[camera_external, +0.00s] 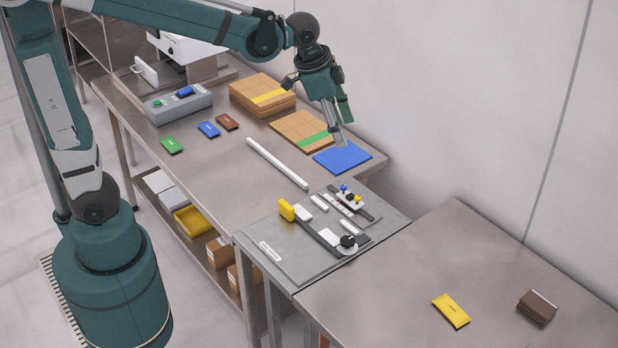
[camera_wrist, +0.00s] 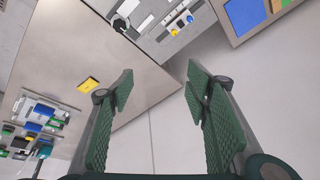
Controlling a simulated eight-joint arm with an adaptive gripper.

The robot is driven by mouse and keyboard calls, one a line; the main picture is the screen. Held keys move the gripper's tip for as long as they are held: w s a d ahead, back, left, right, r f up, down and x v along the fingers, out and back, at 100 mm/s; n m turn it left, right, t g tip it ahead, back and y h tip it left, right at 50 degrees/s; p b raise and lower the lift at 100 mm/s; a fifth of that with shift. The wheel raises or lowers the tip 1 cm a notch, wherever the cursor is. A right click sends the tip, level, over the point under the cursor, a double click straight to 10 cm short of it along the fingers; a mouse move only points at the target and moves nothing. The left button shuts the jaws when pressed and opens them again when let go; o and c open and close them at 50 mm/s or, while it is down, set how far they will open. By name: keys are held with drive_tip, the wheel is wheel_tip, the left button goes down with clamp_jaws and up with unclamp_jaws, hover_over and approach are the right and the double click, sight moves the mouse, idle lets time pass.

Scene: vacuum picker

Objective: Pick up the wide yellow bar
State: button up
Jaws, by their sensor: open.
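The wide yellow bar (camera_external: 451,311) lies flat on the right-hand metal table (camera_external: 400,270), toward its front. A yellow bar also shows on the tabletop in the wrist view (camera_wrist: 89,84), left of my fingers and apart from them. My gripper (camera_external: 339,120) is above the blue square (camera_external: 343,157) at the back of the left table, far from the yellow bar. In the wrist view, my two green fingers (camera_wrist: 158,80) are spread apart with nothing between them.
A brown block (camera_external: 537,307) lies right of the yellow bar. A grey fixture plate (camera_external: 270,258) with clamps and a yellow block (camera_external: 287,210) stands between my gripper and the bar. The right table around the bar is mostly clear. A wall rises behind.

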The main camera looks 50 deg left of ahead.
drive_tip(key=w+d+f+m+g, duration=0.1)
drive_tip(key=w+d+f, duration=0.1)
drive_tip(key=d, duration=0.4)
drive_tip(key=w+d+f+m, duration=0.2)
drive_tip(key=w+d, duration=0.1)
drive_tip(key=d, duration=0.2)
drive_tip(key=m+g+y, duration=0.1)
drive_tip(key=m+g, duration=0.2)
drive_tip(key=m, duration=0.5)
hover_over(452, 308)
wheel_tip(452, 308, down, 21)
drive_tip(key=shift+r, duration=0.1)
drive_tip(key=shift+w+f, duration=0.1)
drive_tip(key=shift+f, duration=1.25)
drive_tip(key=shift+f, duration=0.1)
drive_tip(key=shift+f, duration=2.5)
